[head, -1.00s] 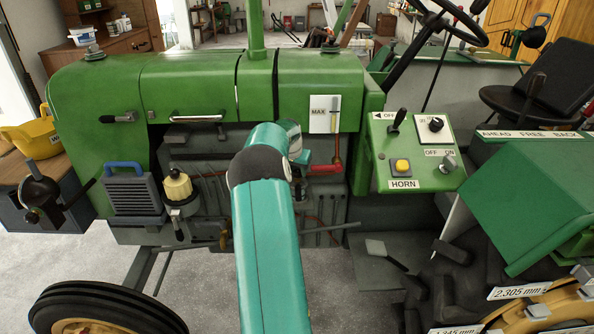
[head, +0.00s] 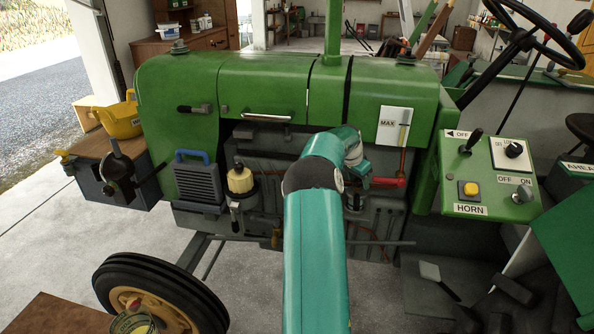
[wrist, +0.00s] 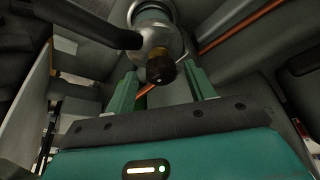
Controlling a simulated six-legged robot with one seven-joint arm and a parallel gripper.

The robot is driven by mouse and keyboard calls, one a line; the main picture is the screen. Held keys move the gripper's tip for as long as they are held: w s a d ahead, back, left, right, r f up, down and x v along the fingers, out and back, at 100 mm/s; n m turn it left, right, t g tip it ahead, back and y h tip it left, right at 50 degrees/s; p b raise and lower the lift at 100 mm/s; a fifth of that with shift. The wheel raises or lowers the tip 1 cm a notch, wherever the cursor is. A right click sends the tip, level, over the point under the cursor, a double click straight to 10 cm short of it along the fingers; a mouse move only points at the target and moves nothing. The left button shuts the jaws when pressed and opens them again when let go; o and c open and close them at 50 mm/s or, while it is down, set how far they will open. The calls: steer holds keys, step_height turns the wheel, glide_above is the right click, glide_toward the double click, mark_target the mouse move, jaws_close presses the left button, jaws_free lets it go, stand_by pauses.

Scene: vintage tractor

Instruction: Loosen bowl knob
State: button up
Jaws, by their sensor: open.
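In the wrist view, a dark brown knob (wrist: 160,70) hangs below a round metal and pale glass bowl (wrist: 150,14), with a metal loop around it. My gripper (wrist: 160,72) is open, seen from below. Its two green fingers stand left and right of the knob, with visible gaps on both sides. I cannot tell how deep the knob sits between them. In the head view, my teal arm reaches to the engine side of the green tractor (head: 220,90), and my gripper, the bowl and the knob are hidden there.
A red handle (head: 388,182) sticks out right of my arm's bend. A dark rod crosses the wrist view's upper left, and a copper pipe (wrist: 240,27) runs upper right. The control panel (head: 490,175) is at right, a front wheel (head: 160,290) at lower left, a brown surface (head: 50,315) beside it.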

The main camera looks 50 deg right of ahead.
steer(key=m, duration=0.2)
steer(key=m+g, duration=0.1)
steer(key=m, duration=0.1)
steer(key=shift+w+d+g+y, duration=0.1)
steer(key=shift+w+g+y, duration=0.1)
steer(key=shift+g+y, duration=0.1)
steer(key=a+v, duration=0.1)
steer(key=v, duration=1.4)
steer(key=w+a+n+t, duration=0.1)
steer(key=w+a+n, duration=0.1)
steer(key=a, duration=0.8)
steer(key=w+a+n+t, duration=0.1)
steer(key=w+a+n, duration=0.1)
steer(key=a, duration=0.8)
steer(key=shift+w+a+n, duration=0.2)
steer(key=shift+w+n, duration=0.2)
steer(key=shift+n, duration=0.1)
